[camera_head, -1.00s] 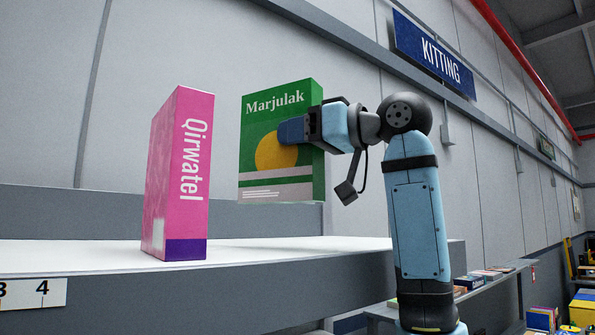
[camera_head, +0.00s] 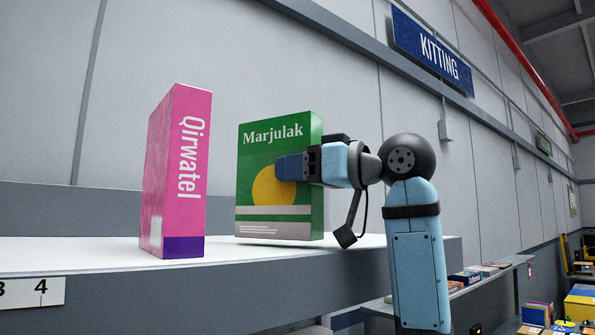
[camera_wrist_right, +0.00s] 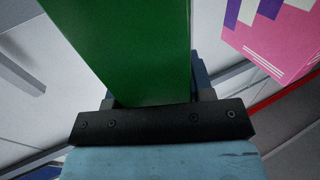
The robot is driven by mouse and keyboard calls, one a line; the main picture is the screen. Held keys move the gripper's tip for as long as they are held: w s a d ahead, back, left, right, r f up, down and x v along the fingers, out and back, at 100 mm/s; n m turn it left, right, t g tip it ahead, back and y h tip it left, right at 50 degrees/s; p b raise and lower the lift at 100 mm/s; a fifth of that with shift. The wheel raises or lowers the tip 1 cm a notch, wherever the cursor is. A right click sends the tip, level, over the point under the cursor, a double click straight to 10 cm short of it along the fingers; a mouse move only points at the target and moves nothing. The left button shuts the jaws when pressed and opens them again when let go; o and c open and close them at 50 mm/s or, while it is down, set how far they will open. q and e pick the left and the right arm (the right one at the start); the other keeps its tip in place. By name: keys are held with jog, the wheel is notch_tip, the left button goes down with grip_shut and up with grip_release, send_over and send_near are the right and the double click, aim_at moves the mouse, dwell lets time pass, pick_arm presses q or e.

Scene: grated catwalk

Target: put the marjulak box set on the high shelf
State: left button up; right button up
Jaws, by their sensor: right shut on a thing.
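The Marjulak box set (camera_head: 277,212) is green with a yellow disc and a grey band. It stands upright in the head view, its lower edge at or just above the white top of the high shelf (camera_head: 60,256); I cannot tell whether it touches. My right gripper (camera_head: 290,167) is shut on its right side, a finger across the front. In the right wrist view the box's green side (camera_wrist_right: 135,50) fills the space between the fingers. My left gripper is not in view.
A pink Qirwatel box (camera_head: 178,175) stands upright on the shelf, left of the green box with a gap between. It also shows in the right wrist view (camera_wrist_right: 275,35). A grey wall rises behind. A lower shelf with several items (camera_head: 470,278) is at the right.

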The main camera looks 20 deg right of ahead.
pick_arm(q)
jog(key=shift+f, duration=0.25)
pick_arm(e)
jog(key=shift+a+f, duration=0.2)
jog(key=shift+f, duration=0.5)
pick_arm(q)
jog(key=shift+b, duration=0.3)
pick_arm(e)
jog(key=o, duration=1.3)
jog(key=shift+a+f, duration=0.1)
jog(key=shift+f, duration=0.05)
jog(key=shift+c, duration=0.2)
jog(key=shift+r, duration=0.2)
pick_arm(q)
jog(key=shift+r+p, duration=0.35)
jog(key=shift+p, duration=0.1)
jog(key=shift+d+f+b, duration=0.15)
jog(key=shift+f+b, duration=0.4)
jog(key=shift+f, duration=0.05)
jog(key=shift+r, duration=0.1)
pick_arm(e)
jog(key=r+v, duration=0.1)
jog(key=v, duration=1.1)
jog(key=shift+d+r, duration=0.3)
